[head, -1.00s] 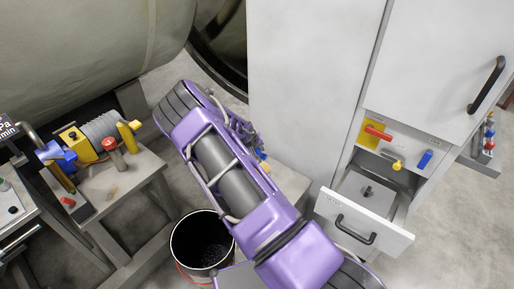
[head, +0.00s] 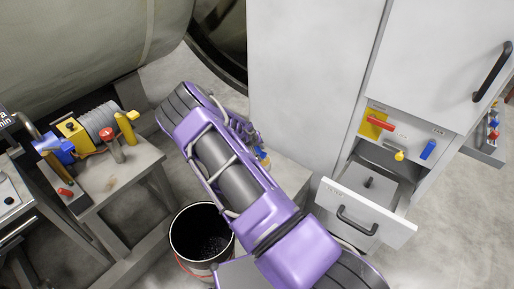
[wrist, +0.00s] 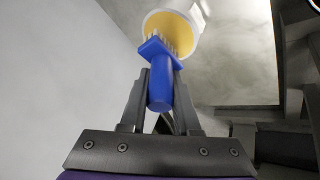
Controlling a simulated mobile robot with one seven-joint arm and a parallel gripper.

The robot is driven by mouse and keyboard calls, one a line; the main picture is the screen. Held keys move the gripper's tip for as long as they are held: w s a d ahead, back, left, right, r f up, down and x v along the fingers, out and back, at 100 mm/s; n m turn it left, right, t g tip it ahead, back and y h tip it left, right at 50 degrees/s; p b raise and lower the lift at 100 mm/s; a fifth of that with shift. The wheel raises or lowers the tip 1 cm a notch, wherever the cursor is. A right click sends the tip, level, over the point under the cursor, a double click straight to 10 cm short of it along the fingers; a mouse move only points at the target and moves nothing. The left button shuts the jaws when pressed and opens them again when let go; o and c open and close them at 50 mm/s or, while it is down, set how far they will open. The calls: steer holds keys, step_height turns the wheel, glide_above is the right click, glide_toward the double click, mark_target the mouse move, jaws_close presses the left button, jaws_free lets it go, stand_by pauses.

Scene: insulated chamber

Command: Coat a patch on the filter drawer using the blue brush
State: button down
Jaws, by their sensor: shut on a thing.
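In the wrist view my gripper (wrist: 160,100) is shut on the blue brush (wrist: 159,84), around its handle. The brush's pale bristles point away from me, at the mouth of a white cup with a yellow inside (wrist: 172,28). I cannot tell whether the bristles touch the yellow. In the head view the filter drawer (head: 358,207) stands pulled open at the lower right, with a black handle on its front and a grey block with a knob inside. My arm hides the gripper there.
A white cabinet (head: 300,80) stands behind the drawer, with red, yellow and blue fittings above it. A bench (head: 120,172) with a yellow and blue device is at left. A dark bucket (head: 202,240) stands on the floor beside my arm. A large tank (head: 90,45) fills the upper left.

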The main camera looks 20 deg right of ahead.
steer(key=shift+f+b, duration=0.6)
steer(key=shift+b, duration=0.1)
stand_by(2.0)
steer(key=shift+r+p, duration=1.85)
steer(key=shift+r, duration=1.7)
steer(key=shift+a+r, duration=0.15)
steer(key=s+a+r, duration=0.5)
steer(key=s+r, duration=0.2)
steer(key=s, duration=0.3)
steer(key=s+a+r, duration=0.6)
steer(key=s+r, duration=0.1)
steer(key=s, duration=0.3)
steer(key=shift+s+r, duration=0.15)
steer(key=shift+s, duration=0.15)
